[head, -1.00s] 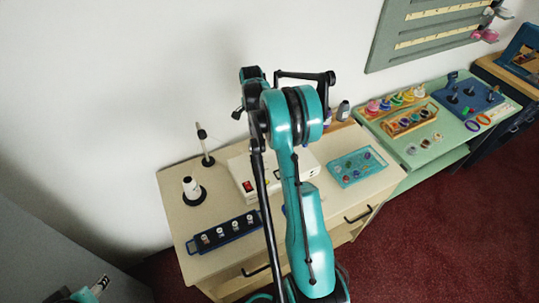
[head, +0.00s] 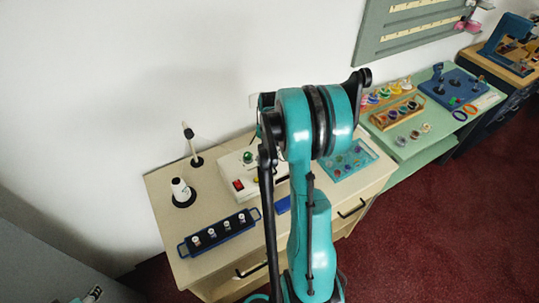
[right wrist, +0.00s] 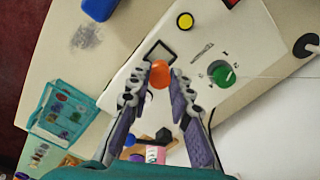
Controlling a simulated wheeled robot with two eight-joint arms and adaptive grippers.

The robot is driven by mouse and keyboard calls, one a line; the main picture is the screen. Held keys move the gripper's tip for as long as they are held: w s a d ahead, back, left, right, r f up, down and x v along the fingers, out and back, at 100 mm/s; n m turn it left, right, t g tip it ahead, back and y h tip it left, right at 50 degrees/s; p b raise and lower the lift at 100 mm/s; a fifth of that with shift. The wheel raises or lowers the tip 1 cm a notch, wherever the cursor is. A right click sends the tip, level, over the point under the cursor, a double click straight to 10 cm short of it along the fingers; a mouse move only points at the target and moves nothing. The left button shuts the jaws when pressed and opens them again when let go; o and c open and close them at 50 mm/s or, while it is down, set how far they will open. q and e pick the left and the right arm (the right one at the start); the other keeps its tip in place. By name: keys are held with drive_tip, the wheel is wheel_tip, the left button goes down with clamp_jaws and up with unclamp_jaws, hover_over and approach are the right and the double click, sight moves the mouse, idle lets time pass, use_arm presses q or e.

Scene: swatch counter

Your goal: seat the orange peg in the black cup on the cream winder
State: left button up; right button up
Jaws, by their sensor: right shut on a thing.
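The orange peg (right wrist: 160,75) is held between the fingertips of my right gripper (right wrist: 167,88), shut on it, above the cream winder (right wrist: 235,40). A square black rim (right wrist: 160,50), which looks like the black cup, lies just beyond the peg in the right wrist view. The peg partly overlaps its near side, and I cannot tell the height between them. In the head view the winder (head: 230,169) is partly hidden by my right arm, which also hides the peg and gripper. Part of my left gripper (head: 93,294) shows at the bottom left; its jaw opening is unclear.
A green knob or spool (right wrist: 222,74) with a thread and a yellow button (right wrist: 186,20) are on the winder. A teal tray (right wrist: 62,113) lies to one side.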

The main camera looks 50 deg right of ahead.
sight(270, 164)
drive_tip(key=shift+f+b, duration=0.85)
drive_tip(key=shift+f, duration=0.6)
drive_tip(key=shift+f+b, duration=0.65)
drive_tip(key=shift+f, duration=0.05)
drive_tip(key=o, duration=0.9)
wheel_tip(270, 164, up, 12)
drive_tip(key=shift+r, duration=0.1)
